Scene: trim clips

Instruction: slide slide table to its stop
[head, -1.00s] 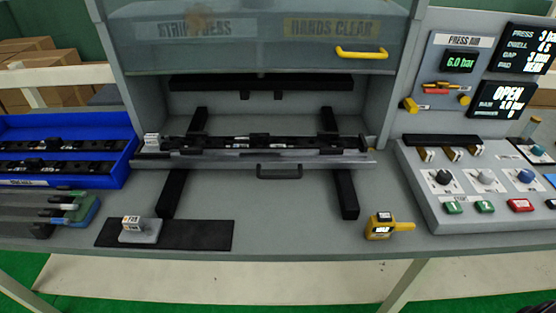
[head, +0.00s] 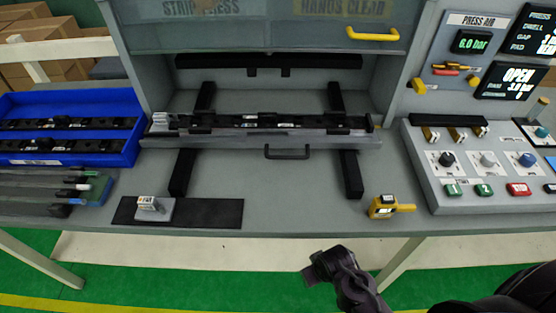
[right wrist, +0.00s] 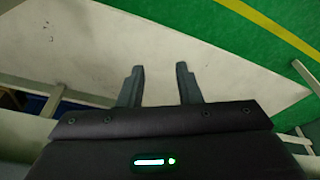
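The slide table (head: 220,142) is a grey plate with a black handle (head: 288,152) on its front edge. It lies across two black rails (head: 183,172) partway along them, with bare rail showing in front and behind. A long black trim strip (head: 250,125) lies on it. My right gripper (head: 318,266) is low in front of the bench, below its front edge and clear of the handle. In the right wrist view its two fingers (right wrist: 158,85) stand apart with nothing between them. My left gripper is in neither view.
A press hood with a yellow handle (head: 372,34) stands above the rails. A blue bin (head: 128,150) is at left, a button panel (head: 428,180) at right. A yellow device (head: 384,207) and a black mat (head: 215,213) lie near the front edge.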

